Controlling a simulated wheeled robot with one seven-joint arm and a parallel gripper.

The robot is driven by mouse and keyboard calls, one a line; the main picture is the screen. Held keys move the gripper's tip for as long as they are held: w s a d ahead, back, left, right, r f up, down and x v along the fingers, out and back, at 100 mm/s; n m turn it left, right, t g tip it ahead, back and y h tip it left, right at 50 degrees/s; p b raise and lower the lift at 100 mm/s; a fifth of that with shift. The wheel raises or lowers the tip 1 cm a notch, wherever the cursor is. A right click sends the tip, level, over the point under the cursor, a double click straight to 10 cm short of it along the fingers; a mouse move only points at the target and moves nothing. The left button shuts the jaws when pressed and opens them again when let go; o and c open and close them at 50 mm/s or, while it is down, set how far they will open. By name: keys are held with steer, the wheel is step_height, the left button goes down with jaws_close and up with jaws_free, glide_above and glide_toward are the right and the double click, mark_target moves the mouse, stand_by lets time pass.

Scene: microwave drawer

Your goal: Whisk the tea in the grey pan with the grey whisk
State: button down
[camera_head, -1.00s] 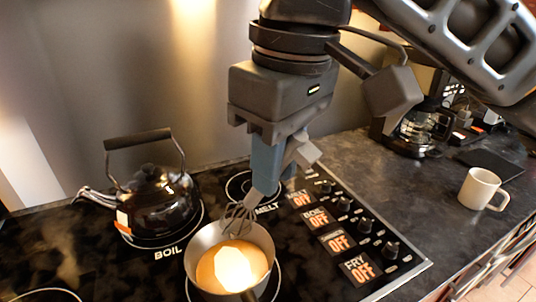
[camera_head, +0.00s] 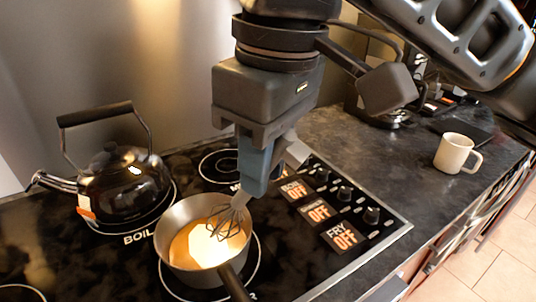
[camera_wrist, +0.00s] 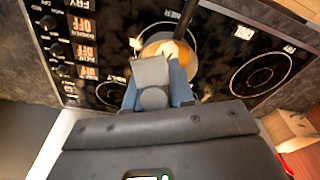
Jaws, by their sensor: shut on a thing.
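The grey pan (camera_head: 170,221) stands on a burner ring of the black stove, with orange-brown tea (camera_head: 190,248) and a bright glare in it. Its dark handle points toward the front. My gripper (camera_head: 258,178) is shut on the handle of the grey whisk (camera_head: 231,216), which tilts with its wires down over the right side of the pan's opening. The wires overlap the tea in the head view; I cannot tell how deep they reach. In the wrist view my gripper (camera_wrist: 160,98) hides most of the whisk, and the tea (camera_wrist: 167,49) shows beyond it.
A black kettle (camera_head: 122,185) stands on the burner left of the pan. Control knobs (camera_head: 345,194) and OFF displays line the stove's right side. A white mug (camera_head: 454,153) stands on the dark counter (camera_head: 400,190) at right, with a coffee maker behind.

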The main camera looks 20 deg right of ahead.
mark_target(242, 194)
steer(key=shift+w+a+f+b, duration=0.4)
steer(key=shift+f, duration=0.6)
steer(key=shift+w+a+f+b, duration=0.35)
steer(key=shift+w+f+b, duration=0.1)
steer(key=shift+f, duration=0.55)
steer(key=shift+w+a+f+b, duration=0.35)
steer(key=shift+a+f+b, duration=0.05)
steer(key=shift+f, duration=0.6)
